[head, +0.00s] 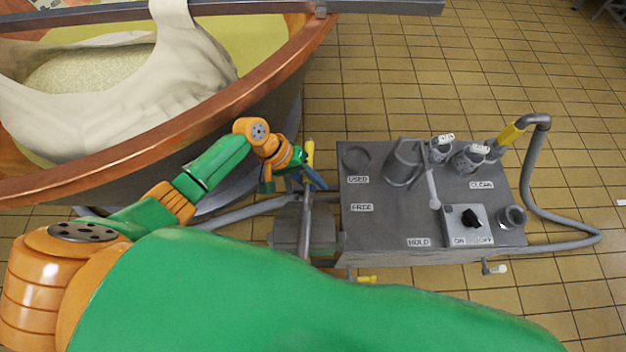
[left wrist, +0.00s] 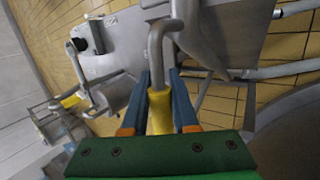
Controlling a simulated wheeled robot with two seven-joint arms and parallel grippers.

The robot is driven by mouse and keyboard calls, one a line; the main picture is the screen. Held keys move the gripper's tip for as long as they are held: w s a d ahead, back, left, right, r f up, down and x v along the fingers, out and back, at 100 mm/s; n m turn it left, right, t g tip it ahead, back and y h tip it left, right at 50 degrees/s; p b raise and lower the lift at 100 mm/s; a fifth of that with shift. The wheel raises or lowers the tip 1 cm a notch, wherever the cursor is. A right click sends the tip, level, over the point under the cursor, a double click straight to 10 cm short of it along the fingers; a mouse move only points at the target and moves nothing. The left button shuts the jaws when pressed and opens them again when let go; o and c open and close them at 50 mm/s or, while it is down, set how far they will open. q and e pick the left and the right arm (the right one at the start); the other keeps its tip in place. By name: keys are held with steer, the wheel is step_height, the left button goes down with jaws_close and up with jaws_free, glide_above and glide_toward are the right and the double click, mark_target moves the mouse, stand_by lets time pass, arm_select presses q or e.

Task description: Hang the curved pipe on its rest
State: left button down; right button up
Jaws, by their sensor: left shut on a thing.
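My left gripper (head: 296,178) is beside the copper vat, at the left end of the grey machine. In the left wrist view its two blue fingers (left wrist: 173,105) are shut on the yellow sleeve of a grey bent pipe (left wrist: 160,45). In the head view a bit of yellow sleeve (head: 309,152) shows at the gripper; most of this pipe is hidden there. Another curved pipe (head: 535,119) with a yellow band and a grey hose stands at the machine's right back corner. I cannot tell which part is the rest. My right gripper is out of view.
The grey machine (head: 385,225) has a top with labels USED, FREE, HOLD and CLEAN, several cups and a black switch (head: 471,218). The copper vat (head: 240,110) holds pale cloth. A hose (head: 570,240) loops at the right. Tiled floor is clear behind the machine.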

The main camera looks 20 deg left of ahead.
arm_select(q)
steer(key=shift+f, duration=0.1)
steer(key=c, duration=0.6)
jaws_free()
steer(key=shift+s, duration=0.1)
